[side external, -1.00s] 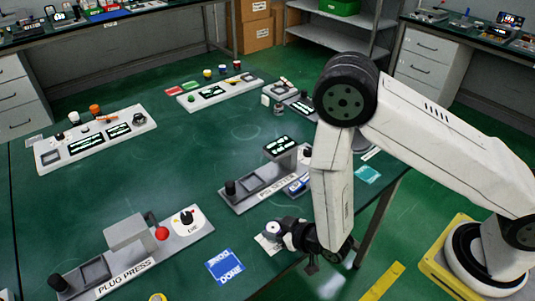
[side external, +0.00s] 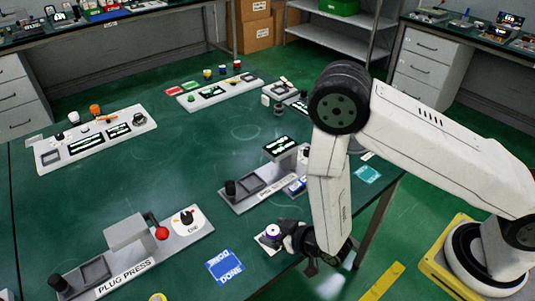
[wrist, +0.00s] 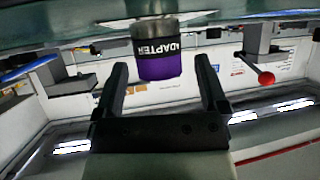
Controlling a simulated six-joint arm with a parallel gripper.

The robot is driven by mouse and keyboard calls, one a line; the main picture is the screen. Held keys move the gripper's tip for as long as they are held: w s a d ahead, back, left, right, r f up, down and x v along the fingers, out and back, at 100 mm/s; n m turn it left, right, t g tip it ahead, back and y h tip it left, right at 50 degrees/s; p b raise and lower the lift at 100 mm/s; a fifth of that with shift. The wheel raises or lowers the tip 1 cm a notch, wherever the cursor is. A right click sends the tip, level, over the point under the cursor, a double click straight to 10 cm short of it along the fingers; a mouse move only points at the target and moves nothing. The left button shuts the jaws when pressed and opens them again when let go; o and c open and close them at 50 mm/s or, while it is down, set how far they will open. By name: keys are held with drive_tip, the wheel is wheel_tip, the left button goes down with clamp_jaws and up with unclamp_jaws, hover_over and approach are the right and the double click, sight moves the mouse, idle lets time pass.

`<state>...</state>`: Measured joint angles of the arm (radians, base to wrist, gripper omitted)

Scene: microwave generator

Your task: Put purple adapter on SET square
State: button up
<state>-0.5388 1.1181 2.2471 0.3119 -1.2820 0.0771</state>
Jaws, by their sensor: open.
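The purple adapter (side external: 273,231) stands on a pale card (side external: 265,243) near the table's front edge in the side view. In the wrist view the adapter (wrist: 160,62) shows a purple body, a dark ADAPTER label and a grey end. My gripper (side external: 286,238) is low beside the adapter, on its right. In the wrist view my gripper (wrist: 162,75) is open, with one finger on each side of the adapter and visible gaps between. I cannot make out a square marked SET.
A grey setter station (side external: 255,186) stands just behind the adapter. A plug press (side external: 130,255) with a red-knobbed lever is at the left front. A blue DONE card (side external: 225,267) lies flat to the left. The table middle (side external: 200,165) is clear.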

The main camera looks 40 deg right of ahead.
drive_tip(key=shift+r, duration=0.2)
drive_tip(key=shift+v, duration=3.7)
drive_tip(key=shift+w+d+r+m+g, duration=0.3)
drive_tip(key=shift+w+r+g, duration=0.1)
drive_tip(key=shift+w, duration=0.25)
drive_tip(key=s+d+r+m+g+h, duration=0.1)
drive_tip(key=s+d+r+g+h, duration=0.1)
drive_tip(key=d+r+g, duration=0.6)
drive_tip(key=shift+s+d+r+m+g, duration=0.3)
drive_tip(key=shift+s+d+r, duration=0.4)
drive_tip(key=shift+d+r, duration=2.25)
